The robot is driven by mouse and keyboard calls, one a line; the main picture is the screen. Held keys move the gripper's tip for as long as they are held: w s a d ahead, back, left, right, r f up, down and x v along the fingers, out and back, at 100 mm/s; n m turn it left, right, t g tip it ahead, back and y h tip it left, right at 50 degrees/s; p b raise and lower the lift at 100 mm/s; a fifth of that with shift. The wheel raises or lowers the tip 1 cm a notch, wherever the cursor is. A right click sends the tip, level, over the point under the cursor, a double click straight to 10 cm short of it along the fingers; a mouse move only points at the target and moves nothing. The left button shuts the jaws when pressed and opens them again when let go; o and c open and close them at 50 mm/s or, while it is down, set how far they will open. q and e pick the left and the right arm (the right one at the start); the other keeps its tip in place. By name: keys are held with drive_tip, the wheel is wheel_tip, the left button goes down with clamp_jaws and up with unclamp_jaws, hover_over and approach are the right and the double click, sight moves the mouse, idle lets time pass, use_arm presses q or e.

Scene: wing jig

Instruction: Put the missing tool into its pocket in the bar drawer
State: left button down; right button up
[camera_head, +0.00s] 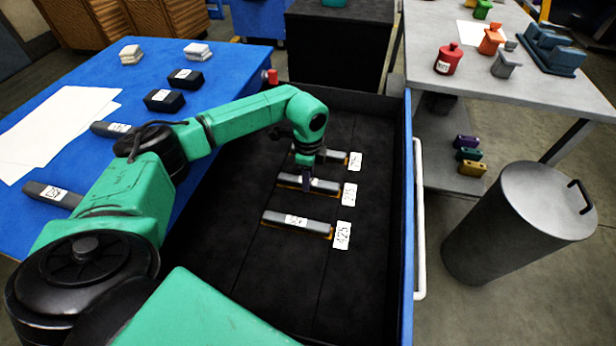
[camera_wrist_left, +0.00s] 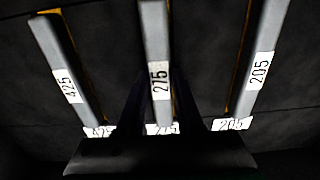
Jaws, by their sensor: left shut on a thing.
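The open drawer (camera_head: 375,240) has a black lining with pockets edged in yellow. A grey bar (camera_head: 322,186), labelled 275 in the left wrist view (camera_wrist_left: 158,80), lies along the middle pocket, in line with its white tag (camera_head: 350,194). My left gripper (camera_head: 307,184) points down from above and is shut on this bar. Whether the bar is fully seated is hard to tell. The bar marked 425 (camera_head: 297,221) lies in the nearer pocket, also in the left wrist view (camera_wrist_left: 62,65). The bar marked 205 (camera_wrist_left: 259,60) lies in the farther pocket. My right gripper is out of view.
The blue table (camera_head: 150,60) at left holds two more grey bars (camera_head: 52,194), black boxes (camera_head: 164,101), and white paper (camera_head: 60,125). The drawer's blue side (camera_head: 408,200) bounds it at right. Beyond stand a grey bin (camera_head: 520,225) and a grey table (camera_head: 500,85).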

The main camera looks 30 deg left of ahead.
use_arm(q)
drive_tip(key=shift+c, duration=2.4)
unclamp_jaws()
wheel_tip(320, 180, up, 15)
drive_tip(key=shift+f, duration=0.15)
drive_tip(key=shift+f, duration=0.1)
